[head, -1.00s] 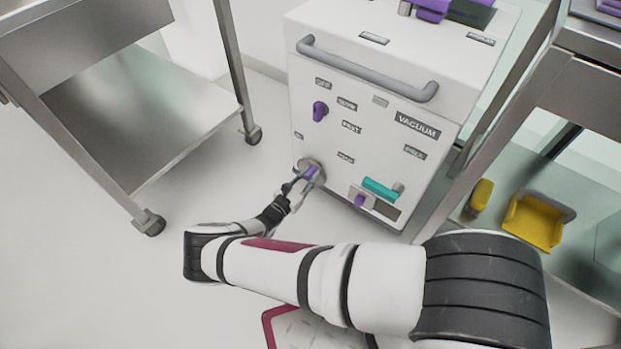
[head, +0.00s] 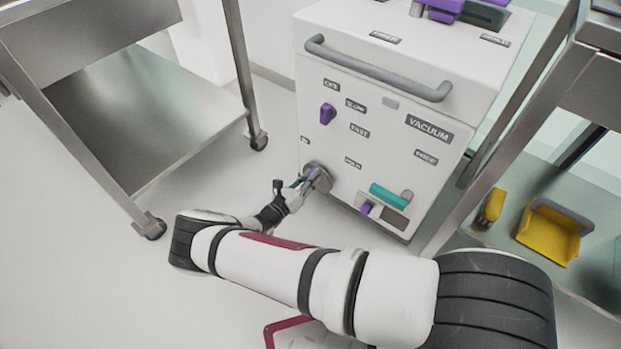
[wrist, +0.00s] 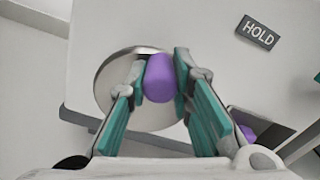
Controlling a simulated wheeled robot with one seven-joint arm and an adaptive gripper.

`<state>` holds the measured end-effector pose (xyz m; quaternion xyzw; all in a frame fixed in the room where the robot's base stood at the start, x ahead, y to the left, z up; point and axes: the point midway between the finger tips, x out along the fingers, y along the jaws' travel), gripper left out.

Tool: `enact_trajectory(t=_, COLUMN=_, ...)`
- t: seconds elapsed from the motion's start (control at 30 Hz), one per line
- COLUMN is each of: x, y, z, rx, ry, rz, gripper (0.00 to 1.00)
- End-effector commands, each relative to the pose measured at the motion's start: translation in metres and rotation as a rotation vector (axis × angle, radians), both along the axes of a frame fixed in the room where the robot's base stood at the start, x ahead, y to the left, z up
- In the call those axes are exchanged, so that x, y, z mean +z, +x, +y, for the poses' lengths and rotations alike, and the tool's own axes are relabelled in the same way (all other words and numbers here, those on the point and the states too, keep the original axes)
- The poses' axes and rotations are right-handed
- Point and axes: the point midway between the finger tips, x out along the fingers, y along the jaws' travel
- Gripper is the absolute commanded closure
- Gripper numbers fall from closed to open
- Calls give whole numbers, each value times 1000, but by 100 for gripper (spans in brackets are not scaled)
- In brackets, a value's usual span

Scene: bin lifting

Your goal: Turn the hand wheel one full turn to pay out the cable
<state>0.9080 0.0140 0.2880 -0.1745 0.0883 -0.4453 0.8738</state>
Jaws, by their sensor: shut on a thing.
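The hand wheel is a round grey metal disc (head: 322,171) low on the front of a white cabinet (head: 380,110). It also shows in the wrist view (wrist: 113,70). Its purple handle (wrist: 160,78) stands between my fingers in the wrist view. My gripper (wrist: 162,80), with teal finger pads, is shut on that handle. In the head view my gripper (head: 308,180) is at the disc and hides the handle. No cable can be made out.
The cabinet front has a purple knob (head: 327,113), a grey bar handle (head: 380,72) and a teal lever (head: 388,196) right of the wheel. A steel cart (head: 150,140) stands left. A shelf with a yellow bin (head: 550,235) stands right. Open floor lies left of my arm.

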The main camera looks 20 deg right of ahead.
Motion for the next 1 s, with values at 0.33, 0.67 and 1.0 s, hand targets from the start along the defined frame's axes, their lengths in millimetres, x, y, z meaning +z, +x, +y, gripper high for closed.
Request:
enact_trajectory(t=0.33, x=-1, y=0, z=1, rx=1, ry=3, rz=1, gripper=59)
enact_trajectory(t=0.67, x=-1, y=-1, z=2, rx=0, ry=3, rz=0, gripper=59)
enact_trajectory(t=1.0, x=-1, y=-32, z=46, rx=3, ry=4, rz=0, gripper=59)
